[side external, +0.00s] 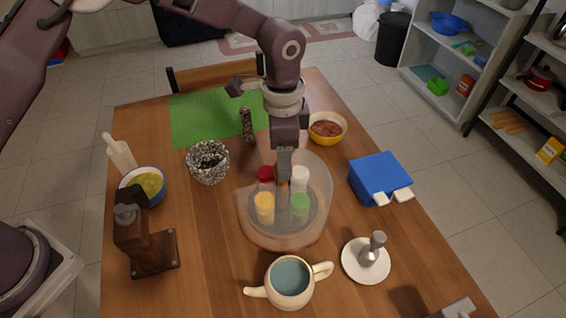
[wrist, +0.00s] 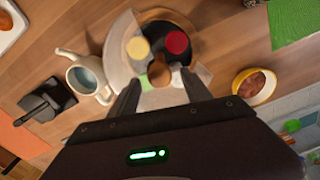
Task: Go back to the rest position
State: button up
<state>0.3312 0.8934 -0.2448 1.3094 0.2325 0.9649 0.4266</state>
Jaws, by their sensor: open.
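My gripper (side external: 284,165) points down over the round clear dispenser tray (side external: 252,230) on the wooden table. In the wrist view my gripper (wrist: 160,98) has its two fingers spread apart, with a brown knob (wrist: 160,73) between them. The tray holds a yellow-topped spice jar (side external: 264,207), a green one (side external: 300,206), a white one (side external: 300,178) and a dark red one (side external: 266,174). In the wrist view the yellow lid (wrist: 138,47) and red lid (wrist: 177,42) show clearly; the green lid (wrist: 147,84) is partly hidden. I cannot tell whether the fingers touch the knob.
A speckled bowl (side external: 208,162) and a pepper mill (side external: 247,127) stand left of my arm. A yellow bowl (side external: 327,128) is behind right, a blue box (side external: 379,178) right, a two-handled cup (side external: 290,282) in front, and a saucer (side external: 366,270) front right. A green mat (side external: 200,115) lies at the back.

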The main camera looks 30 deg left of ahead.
notch_tip(320, 180, up, 4)
jog(key=shift+r, duration=0.1)
dwell(0.4)
jog(key=shift+a+r, duration=0.2)
jog(key=shift+r, duration=0.15)
jog(key=s+a+r+n+t, duration=0.25)
jog(key=s+a+r, duration=0.25)
jog(key=a+r, duration=0.25)
jog(key=s+a+r+n+t, duration=0.1)
jog(key=s+a+r+n, duration=0.2)
jog(key=s+a+r, duration=0.4)
jog(key=s+a+n+t, duration=0.1)
jog(key=s+a+n, duration=0.2)
jog(key=s, duration=0.4)
jog(key=s+a+n+t, duration=0.1)
jog(key=s+a+n, duration=0.2)
jog(key=s, duration=0.4)
jog(key=shift+s+r, duration=0.35)
jog(key=shift+s, duration=0.05)
